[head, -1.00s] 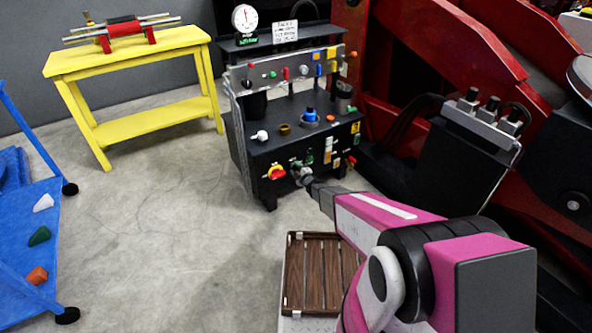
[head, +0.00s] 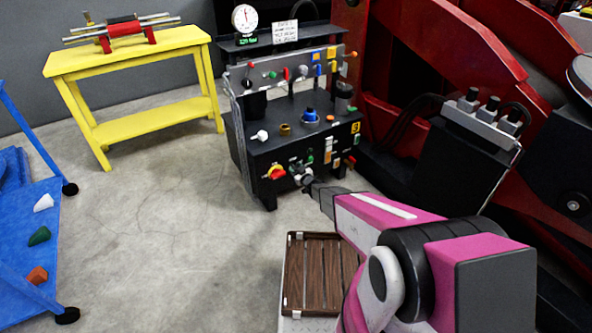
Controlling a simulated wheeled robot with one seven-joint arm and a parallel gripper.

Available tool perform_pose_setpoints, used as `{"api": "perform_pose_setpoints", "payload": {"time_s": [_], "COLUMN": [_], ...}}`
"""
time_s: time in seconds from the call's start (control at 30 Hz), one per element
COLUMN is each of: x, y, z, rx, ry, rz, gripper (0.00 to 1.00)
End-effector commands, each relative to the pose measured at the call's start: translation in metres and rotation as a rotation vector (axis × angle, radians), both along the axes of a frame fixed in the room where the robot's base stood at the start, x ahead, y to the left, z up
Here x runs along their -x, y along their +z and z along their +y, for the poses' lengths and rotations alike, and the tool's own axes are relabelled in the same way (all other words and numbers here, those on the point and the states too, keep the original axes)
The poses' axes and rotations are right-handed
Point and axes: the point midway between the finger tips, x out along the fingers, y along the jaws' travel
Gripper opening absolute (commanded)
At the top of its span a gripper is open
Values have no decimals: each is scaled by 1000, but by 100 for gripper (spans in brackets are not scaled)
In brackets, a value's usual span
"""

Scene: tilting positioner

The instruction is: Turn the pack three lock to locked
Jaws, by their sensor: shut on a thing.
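A red and yellow rotary switch (head: 277,172) sits at the lower left of that face. My gripper (head: 304,178) is at the lower front face, just right of the rotary switch, shut on a small pale knob or lock there. The gripper's fingers and the part between them are small, and the lock's exact angle is too small to tell.
A yellow bench (head: 130,53) with a red roller fixture stands at the back left. A blue cart (head: 60,215) is at the left edge. A slatted wooden tray (head: 318,270) lies below my arm. Red machinery (head: 440,50) fills the right. Grey floor left of the stand is clear.

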Motion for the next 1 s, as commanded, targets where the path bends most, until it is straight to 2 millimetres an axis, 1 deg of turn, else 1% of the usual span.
{"api": "perform_pose_setpoints", "payload": {"time_s": [0.2,0.4,0.97,1.0], "x": [0,1,1,1], "y": [-1,-1,-1,-1], "z": [0,0,0,0], "rx": [-102,-157,-181,-181], "ry": [0,0,0,0], "rz": [70,107,123,123], "gripper": [23,23,23,57]}}
